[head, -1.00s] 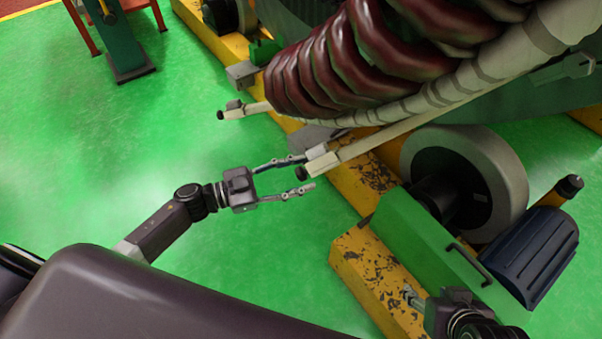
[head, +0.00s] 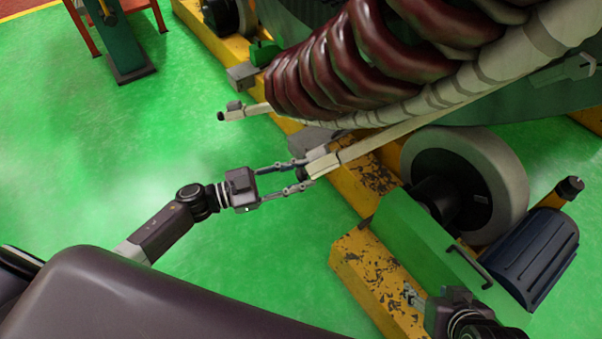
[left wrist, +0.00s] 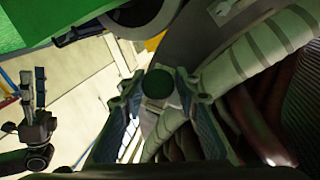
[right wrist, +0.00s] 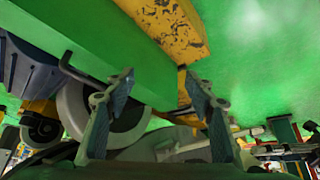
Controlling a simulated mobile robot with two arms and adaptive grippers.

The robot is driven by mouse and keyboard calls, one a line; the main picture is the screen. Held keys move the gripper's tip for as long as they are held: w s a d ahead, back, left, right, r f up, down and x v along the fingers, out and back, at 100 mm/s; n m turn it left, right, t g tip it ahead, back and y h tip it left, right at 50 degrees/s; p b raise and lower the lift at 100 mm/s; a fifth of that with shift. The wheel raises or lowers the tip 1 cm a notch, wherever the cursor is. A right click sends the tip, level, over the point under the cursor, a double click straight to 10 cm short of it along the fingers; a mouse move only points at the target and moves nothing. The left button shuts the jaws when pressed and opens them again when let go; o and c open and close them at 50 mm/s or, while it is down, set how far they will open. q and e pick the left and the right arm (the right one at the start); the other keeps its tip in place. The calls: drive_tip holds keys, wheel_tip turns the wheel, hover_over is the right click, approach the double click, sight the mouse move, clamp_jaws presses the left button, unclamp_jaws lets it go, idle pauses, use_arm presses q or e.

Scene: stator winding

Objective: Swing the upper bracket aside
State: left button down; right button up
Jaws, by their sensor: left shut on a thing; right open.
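A long pale bracket (head: 378,138) runs beside the wrapped winding, and its block-shaped end (head: 322,163) points toward the robot. My left gripper (head: 302,173) is shut on this end, one finger on each side. In the left wrist view, a dark round knob (left wrist: 158,83) on the bracket end sits between the two fingers of the left gripper (left wrist: 158,88). A second pale bracket end (head: 246,112) sticks out farther left, apart from the gripper. My right gripper (head: 413,297) is low at the right, open and empty; its spread fingers show in the right wrist view (right wrist: 155,88).
Dark red coils (head: 330,65) and a pale wrapped bundle (head: 460,85) lie above the bracket. A worn yellow frame (head: 365,180), a grey wheel (head: 485,165) and a green box (head: 420,235) stand at the right.

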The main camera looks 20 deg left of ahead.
sight(312, 178)
use_arm(q)
drive_tip(key=shift+n+y, duration=0.3)
drive_tip(key=shift+y, duration=0.1)
drive_tip(key=s+r+p, duration=0.1)
drive_tip(key=p, duration=0.2)
drive_tip(key=s+r+p, duration=0.1)
drive_tip(key=s+p, duration=0.1)
drive_tip(key=p, duration=0.1)
drive_tip(key=shift+s+d+r, duration=0.2)
drive_tip(key=shift+s+f, duration=0.1)
use_arm(e)
drive_tip(key=s+d+f+g, duration=0.1)
drive_tip(key=s+f+g, duration=0.2)
drive_tip(key=f, duration=0.9)
drive_tip(key=shift+s+d+h, duration=0.15)
drive_tip(key=shift+s+h, duration=0.15)
drive_tip(key=shift+s, duration=0.55)
